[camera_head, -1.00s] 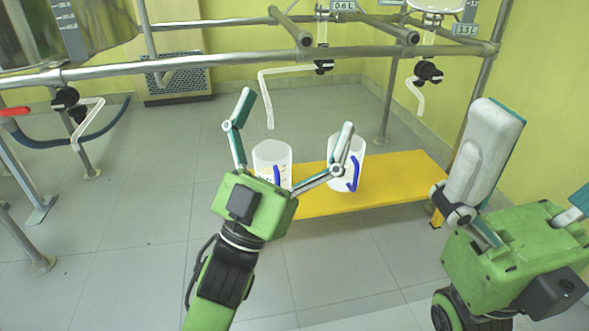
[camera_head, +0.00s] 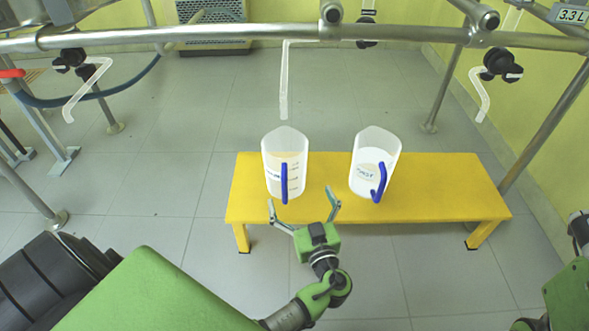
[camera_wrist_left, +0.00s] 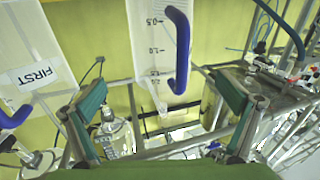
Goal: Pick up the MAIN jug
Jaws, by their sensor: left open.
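Two clear white jugs with blue handles stand upright on a yellow bench (camera_head: 430,199). The left jug (camera_head: 274,158) has a label I cannot read and a scale; its handle faces me. The right jug (camera_head: 385,150) has a label reading FIRST. My left gripper (camera_head: 300,197) is open and empty, in front of the left jug near its handle, apart from it. In the left wrist view the jug with the scale (camera_wrist_left: 150,45) is ahead between the open fingers (camera_wrist_left: 162,98), and the FIRST jug (camera_wrist_left: 40,35) is at left. My right gripper's fingers are out of view.
A metal rail (camera_head: 230,33) crosses behind and above the bench. Thin white spouts (camera_head: 284,85) hang from it, one behind the left jug. There is a clear gap between the jugs, and clear bench to the right of them. Grey floor tiles lie open around the bench.

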